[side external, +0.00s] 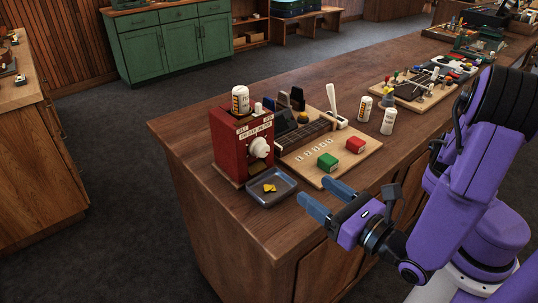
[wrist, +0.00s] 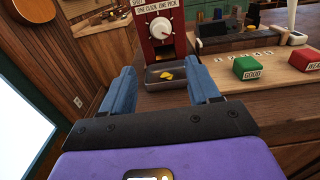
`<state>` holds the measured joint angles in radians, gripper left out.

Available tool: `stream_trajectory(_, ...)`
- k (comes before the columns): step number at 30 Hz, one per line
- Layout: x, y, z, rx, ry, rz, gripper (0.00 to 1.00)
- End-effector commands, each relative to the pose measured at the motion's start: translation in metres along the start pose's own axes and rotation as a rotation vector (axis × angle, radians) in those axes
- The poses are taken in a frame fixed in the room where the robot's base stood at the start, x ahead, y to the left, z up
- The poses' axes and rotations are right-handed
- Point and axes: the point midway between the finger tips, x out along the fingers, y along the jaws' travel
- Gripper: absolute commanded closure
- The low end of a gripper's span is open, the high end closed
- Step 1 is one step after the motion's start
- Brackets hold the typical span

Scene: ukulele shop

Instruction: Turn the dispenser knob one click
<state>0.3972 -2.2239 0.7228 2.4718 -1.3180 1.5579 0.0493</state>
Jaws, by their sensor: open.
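The dispenser (side external: 228,145) is a red box on the wooden counter, with a white knob (side external: 259,148) on its front face. In the wrist view the knob (wrist: 161,28) has a dial around it and a label reading "one click, one pick" above. A grey tray (side external: 284,193) sits at the dispenser's foot with yellow picks (side external: 269,188) in it. My gripper (side external: 328,198) is open and empty, in front of and to the right of the tray, apart from the knob. In the wrist view its blue fingers (wrist: 166,90) stand either side of the tray, below the knob.
Right of the dispenser lies a wooden board (side external: 350,158) with a green block (side external: 327,162), a red block (side external: 355,145) and a white lever (side external: 333,102). White bottles (side external: 388,121) stand behind it. A bottle (side external: 240,99) stands on the dispenser. The counter front edge is close.

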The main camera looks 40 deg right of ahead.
Motion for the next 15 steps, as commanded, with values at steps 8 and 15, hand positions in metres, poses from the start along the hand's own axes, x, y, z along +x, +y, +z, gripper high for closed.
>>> stream_trajectory(8, 0.04, -0.003, 0.0, 0.002, 0.0, -0.009, 0.39)
stream_trajectory(15, 0.079, -0.002, 0.0, 0.004, 0.0, -0.01, 0.39)
